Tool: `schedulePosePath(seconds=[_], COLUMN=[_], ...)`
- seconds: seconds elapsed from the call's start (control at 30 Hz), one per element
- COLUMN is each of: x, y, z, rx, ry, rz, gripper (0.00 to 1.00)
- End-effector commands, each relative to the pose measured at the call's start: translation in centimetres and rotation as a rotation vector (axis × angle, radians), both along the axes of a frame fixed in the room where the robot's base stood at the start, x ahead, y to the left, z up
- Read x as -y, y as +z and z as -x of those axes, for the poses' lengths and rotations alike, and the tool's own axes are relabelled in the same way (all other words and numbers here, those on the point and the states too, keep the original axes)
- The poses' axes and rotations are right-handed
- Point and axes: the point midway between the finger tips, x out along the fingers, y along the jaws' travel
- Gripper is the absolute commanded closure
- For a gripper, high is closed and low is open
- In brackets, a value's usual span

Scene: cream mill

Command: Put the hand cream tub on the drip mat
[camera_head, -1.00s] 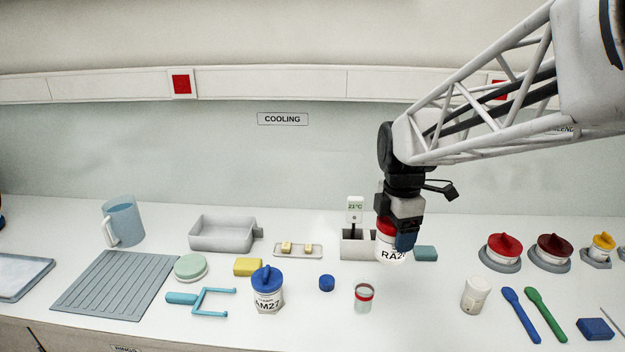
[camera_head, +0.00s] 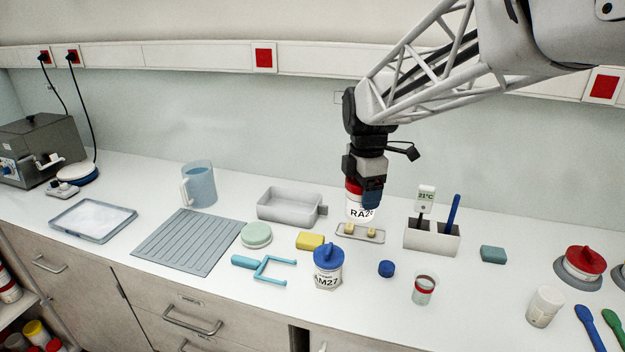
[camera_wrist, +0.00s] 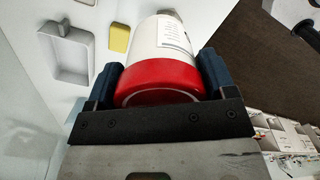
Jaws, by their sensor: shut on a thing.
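My gripper (camera_head: 364,192) is shut on the red lid of a white tub (camera_head: 358,212) marked RA2 and more. The tub hangs upright, seemingly above the counter near the small tray with yellow pieces. In the wrist view the tub's red lid (camera_wrist: 160,82) sits between my two dark blue fingers. The drip mat (camera_head: 182,242), a grey ribbed sheet, lies flat and bare on the counter to the left, well apart from the tub. A second white tub with a blue lid (camera_head: 328,268), marked AM27, stands on the counter in front.
Between the held tub and the mat are a grey open tray (camera_head: 285,205), a round green-topped dish (camera_head: 256,235), a yellow block (camera_head: 310,241) and a blue forked tool (camera_head: 262,268). A blue jug (camera_head: 199,186) stands behind the mat. The small tray (camera_head: 360,234) holds yellow pieces.

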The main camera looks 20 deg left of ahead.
Motion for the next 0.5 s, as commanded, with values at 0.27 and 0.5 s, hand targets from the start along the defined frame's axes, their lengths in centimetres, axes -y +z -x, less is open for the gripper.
schedulePosePath(seconds=[0.27, 0.5], x=[-7.0, -13.0], y=[-0.2, -0.3], z=[0.1, 0.8], rx=[0.000, 0.000], ry=[0.081, 0.149], rz=[0.000, 0.000], gripper=[0.52, 0.52])
